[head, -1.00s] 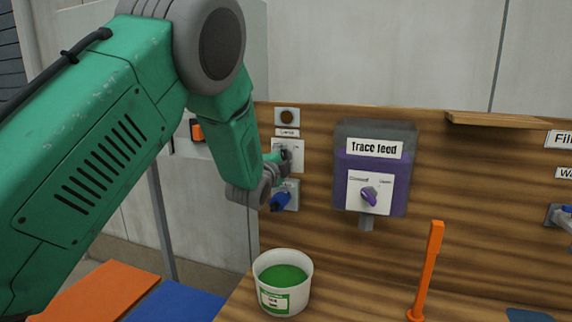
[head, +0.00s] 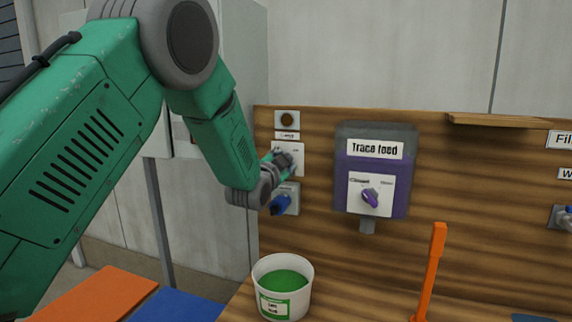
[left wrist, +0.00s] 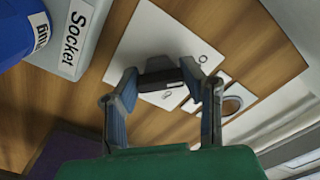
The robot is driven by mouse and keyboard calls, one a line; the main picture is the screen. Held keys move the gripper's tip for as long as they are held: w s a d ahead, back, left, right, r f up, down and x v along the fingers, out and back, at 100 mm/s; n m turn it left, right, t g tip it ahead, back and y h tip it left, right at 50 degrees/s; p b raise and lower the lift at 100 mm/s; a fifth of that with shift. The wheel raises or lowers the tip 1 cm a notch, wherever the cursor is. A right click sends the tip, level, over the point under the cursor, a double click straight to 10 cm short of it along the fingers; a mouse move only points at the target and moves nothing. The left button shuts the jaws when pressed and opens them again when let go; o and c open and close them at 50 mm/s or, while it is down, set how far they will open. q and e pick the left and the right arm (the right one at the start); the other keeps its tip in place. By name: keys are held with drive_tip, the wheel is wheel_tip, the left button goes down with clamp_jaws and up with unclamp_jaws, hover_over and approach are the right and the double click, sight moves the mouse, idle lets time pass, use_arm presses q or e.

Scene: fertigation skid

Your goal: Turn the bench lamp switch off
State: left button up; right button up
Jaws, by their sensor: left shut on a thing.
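The bench lamp switch is a dark knob (left wrist: 160,74) on a white plate (left wrist: 140,42) fixed to the wooden board. The plate also shows in the head view (head: 298,150), partly behind my gripper. A ring mark and a short bar mark show on the plate in the left wrist view. My left gripper (head: 284,162) is at the plate; in the left wrist view its two fingers (left wrist: 165,88) are shut on the dark knob, one on each side. In the head view the knob is mostly hidden by the fingers. My right gripper is in neither view.
A socket (left wrist: 90,35) with a blue plug (head: 281,205) sits just below the switch plate. A purple trace feed box (head: 400,190) is to the right. A tub of green stuff (head: 302,272) and an upright orange lever (head: 432,265) stand in front.

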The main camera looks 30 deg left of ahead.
use_arm(q)
drive_tip(key=shift+s+a+f, duration=0.1)
drive_tip(key=shift+s+f, duration=0.05)
drive_tip(key=shift+f, duration=0.4)
drive_tip(key=o, duration=1.2)
drive_tip(key=shift+c, duration=0.2)
drive_tip(key=shift+a+r, duration=0.1)
drive_tip(key=shift+a, duration=0.05)
drive_tip(key=shift+a, duration=0.1)
drive_tip(key=v, duration=1.1)
drive_tip(key=shift+s, duration=0.4)
